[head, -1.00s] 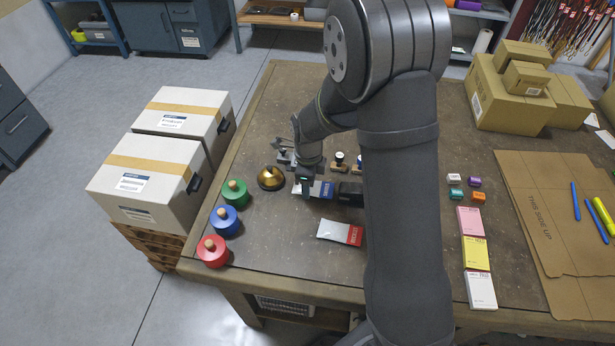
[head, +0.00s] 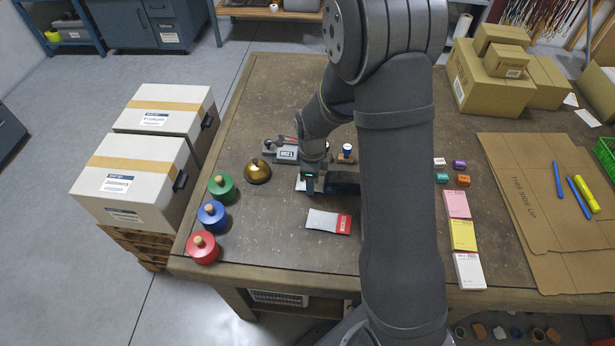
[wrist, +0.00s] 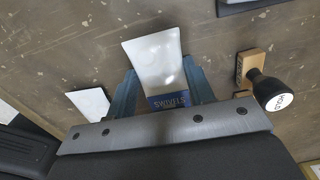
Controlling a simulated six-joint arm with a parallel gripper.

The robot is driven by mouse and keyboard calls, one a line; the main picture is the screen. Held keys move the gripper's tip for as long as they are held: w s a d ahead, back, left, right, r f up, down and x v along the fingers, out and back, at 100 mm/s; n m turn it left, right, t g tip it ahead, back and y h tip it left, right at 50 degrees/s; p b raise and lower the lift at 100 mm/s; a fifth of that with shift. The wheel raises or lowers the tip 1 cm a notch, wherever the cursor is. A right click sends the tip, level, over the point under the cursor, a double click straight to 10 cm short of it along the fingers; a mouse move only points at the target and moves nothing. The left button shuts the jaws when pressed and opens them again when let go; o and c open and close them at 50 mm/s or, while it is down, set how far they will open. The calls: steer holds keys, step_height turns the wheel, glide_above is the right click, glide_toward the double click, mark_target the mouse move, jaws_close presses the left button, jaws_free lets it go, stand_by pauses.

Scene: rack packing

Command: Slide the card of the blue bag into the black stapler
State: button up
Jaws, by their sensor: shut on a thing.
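The blue bag (wrist: 155,60) has a white pouch and a blue card (wrist: 168,102) reading SWIVELS. In the wrist view my gripper (wrist: 163,85) is shut on it, one finger on each side, with the card end toward my palm. In the head view my gripper (head: 309,190) hangs low over the table; only a pale bit of the pouch (head: 300,185) shows there and the card is hidden. The black stapler (head: 345,186) lies just right of my gripper, partly behind my arm. I cannot tell whether card and stapler touch.
A bag with a red card (head: 342,223) lies just in front. A brass bell (head: 258,171) is left, a number stamp (head: 285,152) and a wooden-based stamp (head: 346,153) behind. Red (head: 203,247), blue (head: 212,214) and green (head: 221,188) knobbed pots line the left edge.

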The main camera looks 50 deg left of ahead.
steer(key=o, duration=1)
steer(key=shift+o, duration=0.2)
step_height(320, 180, up, 17)
steer(key=shift+r, duration=0.2)
step_height(320, 180, down, 18)
steer(key=shift+r, duration=0.25)
steer(key=shift+s+a, duration=0.1)
